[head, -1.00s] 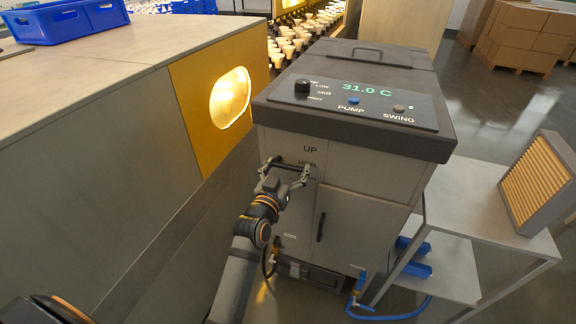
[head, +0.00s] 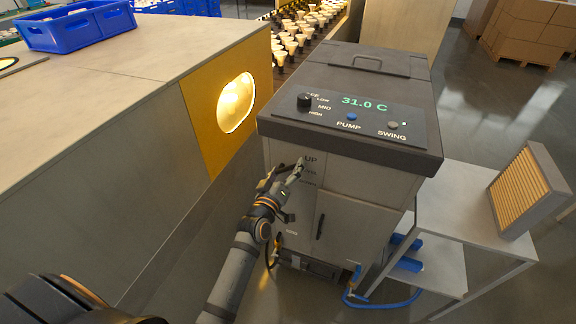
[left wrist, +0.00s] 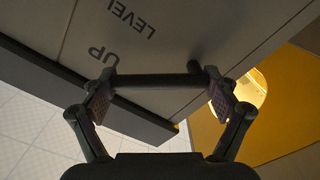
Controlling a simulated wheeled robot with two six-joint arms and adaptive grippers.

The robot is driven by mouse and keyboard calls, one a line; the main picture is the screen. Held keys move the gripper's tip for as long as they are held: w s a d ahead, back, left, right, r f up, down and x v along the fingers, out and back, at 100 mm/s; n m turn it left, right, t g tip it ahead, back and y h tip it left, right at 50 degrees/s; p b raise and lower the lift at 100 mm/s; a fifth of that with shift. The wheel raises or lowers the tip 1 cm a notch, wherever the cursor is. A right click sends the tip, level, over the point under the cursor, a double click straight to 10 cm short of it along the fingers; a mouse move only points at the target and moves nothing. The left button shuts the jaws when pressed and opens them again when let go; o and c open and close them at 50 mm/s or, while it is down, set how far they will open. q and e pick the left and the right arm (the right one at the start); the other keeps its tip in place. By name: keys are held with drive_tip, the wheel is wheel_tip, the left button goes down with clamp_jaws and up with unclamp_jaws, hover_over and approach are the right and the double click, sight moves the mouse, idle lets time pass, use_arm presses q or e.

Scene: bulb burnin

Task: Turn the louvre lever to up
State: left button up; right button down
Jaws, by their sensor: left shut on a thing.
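The louvre lever is a dark bar that shows in the left wrist view (left wrist: 155,81), spanning between the two fingertips of my left gripper (left wrist: 163,92). The gripper is shut on it, with a finger pad at each end of the bar. In the head view my left gripper (head: 284,173) is at the upper front of the grey cooler cabinet (head: 360,190) and hides most of the lever. The word UP (head: 311,160) is printed beside the upper fingertip, with another label below it, partly covered. My right gripper is not in view.
The cabinet's top panel (head: 350,118) reads 31.0 C and overhangs just above the gripper. A yellow-fronted bench with a glowing round window (head: 237,102) stands close on the left. A side table (head: 455,205) with a louvred panel (head: 528,190) stands right; blue hoses run below.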

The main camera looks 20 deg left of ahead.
use_arm(q)
drive_tip(key=shift+r, duration=0.1)
idle(0.4)
drive_tip(key=o, duration=1.5)
drive_tip(key=shift+c, duration=0.2)
drive_tip(key=s, duration=1.2)
drive_tip(key=shift+a, duration=0.25)
